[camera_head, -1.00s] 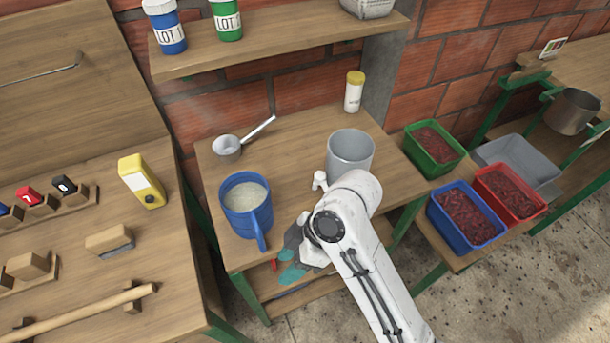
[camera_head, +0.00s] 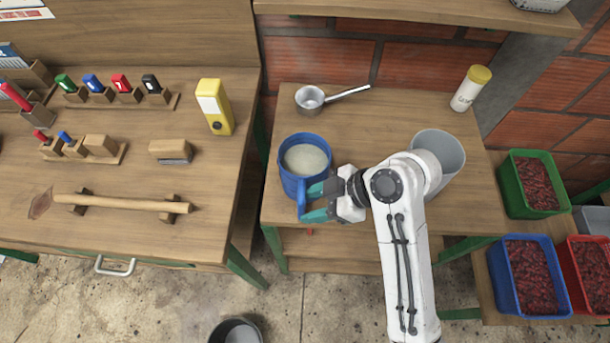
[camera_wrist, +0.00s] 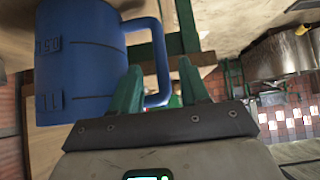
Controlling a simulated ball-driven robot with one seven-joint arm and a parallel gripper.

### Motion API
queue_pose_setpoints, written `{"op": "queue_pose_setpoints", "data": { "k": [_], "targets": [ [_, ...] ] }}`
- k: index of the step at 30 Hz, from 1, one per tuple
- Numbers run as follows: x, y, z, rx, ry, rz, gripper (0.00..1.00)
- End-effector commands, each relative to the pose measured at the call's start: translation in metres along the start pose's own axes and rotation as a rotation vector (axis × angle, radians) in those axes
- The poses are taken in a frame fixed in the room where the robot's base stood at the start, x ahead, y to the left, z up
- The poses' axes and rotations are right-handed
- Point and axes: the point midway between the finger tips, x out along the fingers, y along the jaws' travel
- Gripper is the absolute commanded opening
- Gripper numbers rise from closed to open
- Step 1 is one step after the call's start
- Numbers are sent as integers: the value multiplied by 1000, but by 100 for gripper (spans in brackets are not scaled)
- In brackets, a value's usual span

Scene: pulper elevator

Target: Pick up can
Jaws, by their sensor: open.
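A blue jug (camera_head: 291,184) with pale contents stands upright on the wooden table, left of my gripper. Its handle (camera_head: 301,206) points toward the table's front edge. My gripper (camera_head: 317,202) has green fingers, spread open beside the handle. In the wrist view, the jug (camera_wrist: 80,60) fills the left side and its handle lies between the spread fingertips (camera_wrist: 160,85); contact is unclear. A grey metal can (camera_head: 440,152) stands upright to the right, partly hidden behind my arm.
A small metal ladle (camera_head: 311,99) and a yellow-lidded bottle (camera_head: 471,88) stand farther back on the table. A workbench (camera_head: 140,224) with tools lies left, across a gap. Bins (camera_head: 527,282) stand at right. A shelf (camera_head: 400,14) overhangs the back.

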Motion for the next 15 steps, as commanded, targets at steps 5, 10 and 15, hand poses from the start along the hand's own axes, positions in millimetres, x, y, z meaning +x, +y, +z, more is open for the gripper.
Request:
{"op": "queue_pose_setpoints", "data": {
  "k": [5,10,15],
  "targets": [
    [27,-1,0,0,-1,-3,45],
    [38,0,0,0,-1,-1,45],
    [39,0,0,0,-1,0,45]
  ]
}}
